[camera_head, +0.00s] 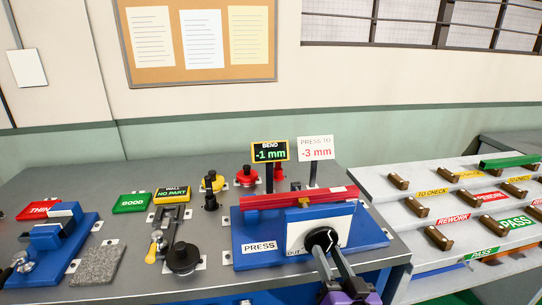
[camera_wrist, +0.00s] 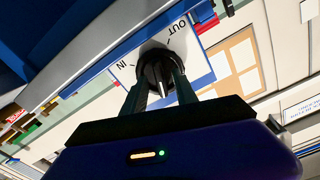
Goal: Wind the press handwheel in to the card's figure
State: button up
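The blue press (camera_head: 375,235) stands on the grey bench with a red profile (camera_head: 300,197) lying across its top. Its black handwheel (camera_head: 322,239) sits on a white plate; the wrist view shows the handwheel (camera_wrist: 157,65) between the marks IN and OUT. The card (camera_head: 315,148) behind reads "PRESS TO -3 mm". The display (camera_head: 269,151) reads "BEND -1 mm". My gripper (camera_head: 325,250) is at the handwheel, one finger on each side of its grip, as the wrist view (camera_wrist: 160,80) also shows. Whether the fingers touch it is unclear.
Left on the bench are a wall gauge reading "NO PART" (camera_head: 172,193), a green GOOD block (camera_head: 132,203), a red THIN block (camera_head: 38,210) and a blue fixture (camera_head: 58,240). A sloped rack (camera_head: 385,182) with labelled brackets stands at right, close to the press.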

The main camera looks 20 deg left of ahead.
grip_shut()
jog(key=shift+r+m+p, duration=0.1)
jog(key=shift+m+p, duration=0.45)
jog(key=shift+m, duration=0.25)
jog(key=shift+m+p, duration=0.55)
jog(key=shift+m, duration=0.55)
jog(key=shift+o, duration=0.6)
grip_release()
